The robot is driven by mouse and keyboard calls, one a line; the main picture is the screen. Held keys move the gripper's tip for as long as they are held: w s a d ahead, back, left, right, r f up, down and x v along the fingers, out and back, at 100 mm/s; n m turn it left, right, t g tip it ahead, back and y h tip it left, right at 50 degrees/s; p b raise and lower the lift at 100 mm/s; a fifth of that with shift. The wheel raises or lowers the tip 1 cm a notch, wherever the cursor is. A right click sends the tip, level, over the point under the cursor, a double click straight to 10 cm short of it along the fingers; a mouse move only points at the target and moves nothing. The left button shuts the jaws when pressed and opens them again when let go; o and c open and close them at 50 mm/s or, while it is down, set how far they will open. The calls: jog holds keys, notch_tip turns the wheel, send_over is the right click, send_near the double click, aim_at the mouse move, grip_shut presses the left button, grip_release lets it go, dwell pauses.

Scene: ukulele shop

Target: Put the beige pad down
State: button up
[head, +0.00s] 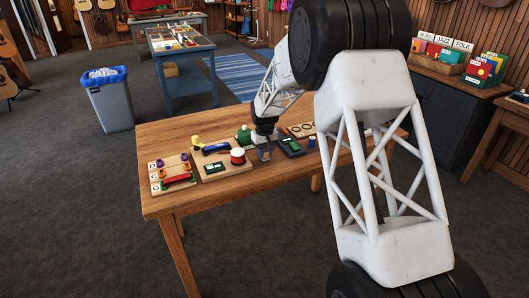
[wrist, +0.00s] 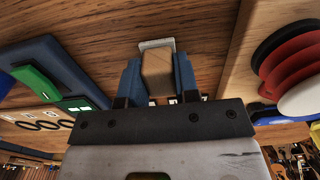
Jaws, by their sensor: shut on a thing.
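My gripper (wrist: 158,80) is shut on the beige pad (wrist: 157,68), which shows as a small tan block between the two blue-grey fingers in the wrist view. A small pale grey piece (wrist: 157,43) shows just beyond the pad; I cannot tell whether they touch. In the head view my gripper (head: 264,153) is low over the wooden table (head: 230,205), between a board with a red-and-white round piece and a dark tray. The pad is too small to make out there, and the gap beneath it cannot be judged.
The wooden board (head: 226,173) with the red-and-white round piece (head: 238,156) is close on the left. The dark tray (head: 290,146) with green pieces is close on the right. Another board (head: 158,185) lies further left. The table's front strip is clear.

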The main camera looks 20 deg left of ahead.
aim_at(265, 150)
jog(key=o, duration=0.9)
jog(key=shift+f, duration=0.1)
notch_tip(265, 150, up, 12)
jog(key=shift+r, duration=0.15)
dwell(0.4)
dwell(0.8)
